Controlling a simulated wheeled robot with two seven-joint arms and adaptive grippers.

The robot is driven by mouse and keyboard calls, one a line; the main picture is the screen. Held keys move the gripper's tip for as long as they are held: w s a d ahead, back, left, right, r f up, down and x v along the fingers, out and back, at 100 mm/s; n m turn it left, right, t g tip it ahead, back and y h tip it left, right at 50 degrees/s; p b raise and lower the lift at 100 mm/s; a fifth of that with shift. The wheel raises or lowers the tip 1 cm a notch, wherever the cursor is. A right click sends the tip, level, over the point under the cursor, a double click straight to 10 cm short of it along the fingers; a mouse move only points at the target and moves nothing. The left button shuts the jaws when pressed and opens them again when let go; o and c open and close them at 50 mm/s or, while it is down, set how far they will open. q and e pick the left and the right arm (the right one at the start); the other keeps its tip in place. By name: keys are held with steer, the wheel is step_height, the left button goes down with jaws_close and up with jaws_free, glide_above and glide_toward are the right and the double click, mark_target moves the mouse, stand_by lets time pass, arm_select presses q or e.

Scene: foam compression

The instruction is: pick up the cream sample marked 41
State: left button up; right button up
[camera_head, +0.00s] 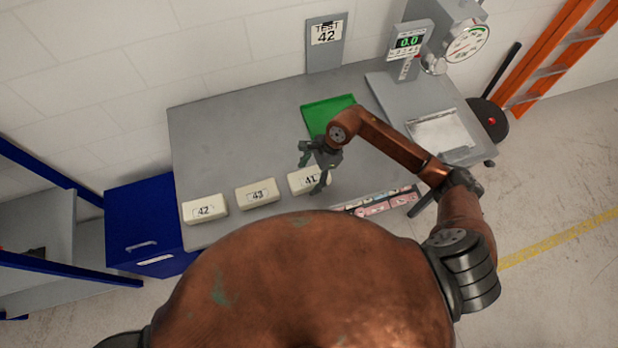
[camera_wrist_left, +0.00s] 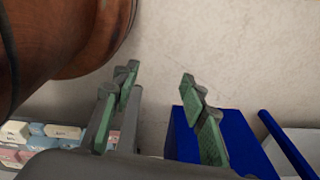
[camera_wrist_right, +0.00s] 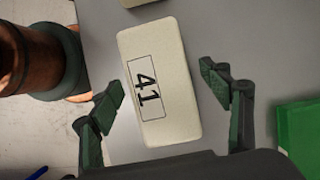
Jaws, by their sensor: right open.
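The cream sample marked 41 (camera_head: 297,184) lies on the grey bench, partly hidden by my right gripper (camera_head: 312,171) in the head view. In the right wrist view the sample (camera_wrist_right: 178,62) shows as a cream block with a framed 41, lying between the two spread fingers of my right gripper (camera_wrist_right: 162,82). The gripper is open and empty; I cannot tell how high it is above the sample. My left gripper (camera_wrist_left: 160,78) is open and empty in the left wrist view, away from the samples. It does not show in the head view.
Cream samples marked 43 (camera_head: 257,194) and 42 (camera_head: 204,209) lie left of sample 41. A green tray (camera_head: 318,110) sits behind my right gripper. A press with a gauge (camera_head: 466,42) stands at the back right.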

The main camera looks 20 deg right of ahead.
steer(key=shift+c, duration=1.1)
steer(key=c, duration=0.5)
steer(key=shift+c, duration=1.1)
arm_select(q)
steer(key=shift+s+f, duration=0.1)
steer(key=shift+s, duration=0.75)
arm_select(e)
steer(key=shift+r, duration=0.15)
